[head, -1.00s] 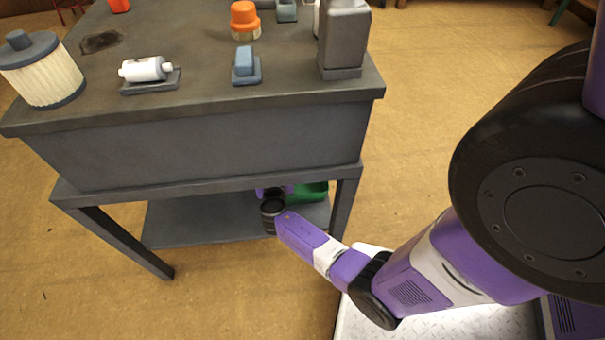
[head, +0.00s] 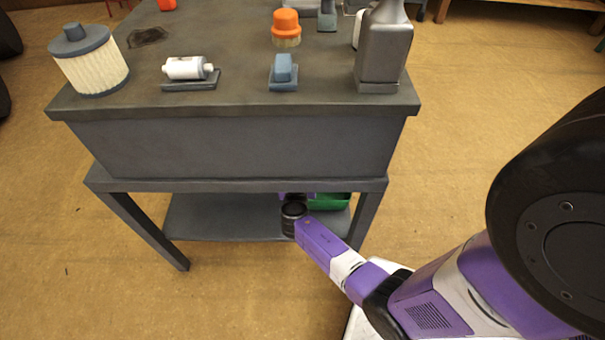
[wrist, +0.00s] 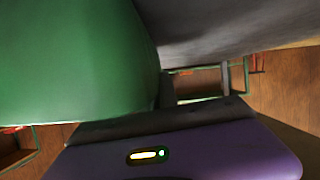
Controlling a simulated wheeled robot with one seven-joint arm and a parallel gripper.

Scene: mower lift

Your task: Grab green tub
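The green tub (head: 330,201) is on the lower shelf (head: 230,220) of the grey workbench, partly hidden behind my arm and the table's edge. It also fills the upper left of the wrist view (wrist: 70,60), very close to the camera. My gripper (head: 298,195) reaches under the tabletop beside the tub.
The workbench top (head: 230,95) overhangs my arm. On it stand a pleated filter (head: 92,68), a white cylinder (head: 187,68), an orange-capped jar (head: 286,28), a blue block (head: 283,70) and a grey bottle (head: 385,50). A front leg (head: 367,218) stands close to my forearm. Floor at right is open.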

